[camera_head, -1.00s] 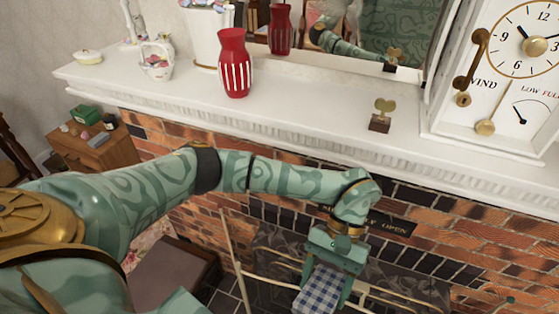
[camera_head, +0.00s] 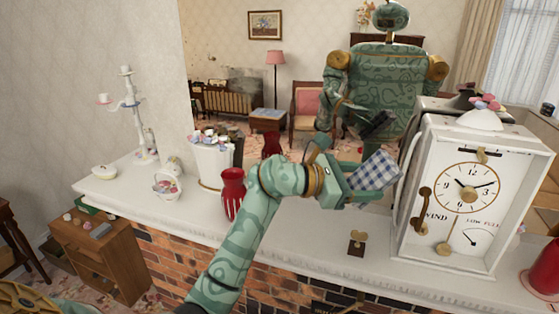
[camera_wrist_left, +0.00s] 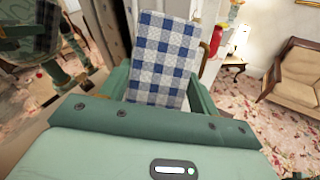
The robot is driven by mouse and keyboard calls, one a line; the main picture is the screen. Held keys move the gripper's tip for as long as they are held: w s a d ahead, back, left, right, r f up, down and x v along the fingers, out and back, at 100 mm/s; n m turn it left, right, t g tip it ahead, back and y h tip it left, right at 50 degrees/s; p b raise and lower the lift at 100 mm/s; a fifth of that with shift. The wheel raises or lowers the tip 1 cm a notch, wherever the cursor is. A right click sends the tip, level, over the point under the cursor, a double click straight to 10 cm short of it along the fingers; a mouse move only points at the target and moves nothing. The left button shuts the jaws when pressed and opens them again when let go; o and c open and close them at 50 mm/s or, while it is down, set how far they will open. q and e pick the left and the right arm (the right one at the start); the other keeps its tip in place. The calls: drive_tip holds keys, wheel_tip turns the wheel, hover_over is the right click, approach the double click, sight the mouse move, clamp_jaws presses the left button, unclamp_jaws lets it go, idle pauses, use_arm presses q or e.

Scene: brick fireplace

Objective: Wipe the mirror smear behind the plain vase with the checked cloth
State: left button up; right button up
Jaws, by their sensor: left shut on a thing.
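My left gripper (camera_head: 366,186) is shut on the blue-and-white checked cloth (camera_head: 376,170) and holds it above the mantel, in front of the mirror (camera_head: 325,60). In the left wrist view the cloth (camera_wrist_left: 165,55) stands up between the fingers. A red vase with white stripes (camera_head: 233,190) stands on the mantel to the left, partly behind my left arm. A red vase (camera_head: 544,268) at the right edge is cut off; no stripes show on its visible part. A greyish patch (camera_head: 243,82) shows in the mirror; I cannot tell whether it is a smear. My right gripper is not seen directly.
A white clock (camera_head: 468,195) stands close right of the cloth. A small brass key-like piece on a dark base (camera_head: 357,244) sits in front of the gripper.

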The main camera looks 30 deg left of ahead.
use_arm(q)
drive_tip(key=w+a+f+n+t+y+p, duration=0.1)
drive_tip(key=a+f+n+t+y, duration=0.2)
drive_tip(key=a+n+t+y, duration=0.55)
drive_tip(key=a+f+n+t+y, duration=0.15)
drive_tip(key=a+y, duration=0.35)
drive_tip(key=a, duration=0.9)
drive_tip(key=w+a+b, duration=0.1)
drive_tip(key=w+b, duration=0.1)
drive_tip(key=w, duration=0.4)
drive_tip(key=shift+f+m, duration=0.35)
drive_tip(key=shift+m, duration=0.05)
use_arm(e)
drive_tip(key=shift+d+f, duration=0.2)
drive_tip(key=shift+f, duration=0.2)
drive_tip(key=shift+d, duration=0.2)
use_arm(q)
drive_tip(key=shift+w+a+b, duration=0.25)
drive_tip(key=shift+w+b, duration=0.5)
drive_tip(key=shift+b, duration=0.2)
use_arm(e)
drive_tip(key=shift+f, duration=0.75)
use_arm(q)
drive_tip(key=shift+w, duration=0.3)
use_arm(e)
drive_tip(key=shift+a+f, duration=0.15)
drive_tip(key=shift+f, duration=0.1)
use_arm(q)
drive_tip(key=shift+b, duration=0.3)
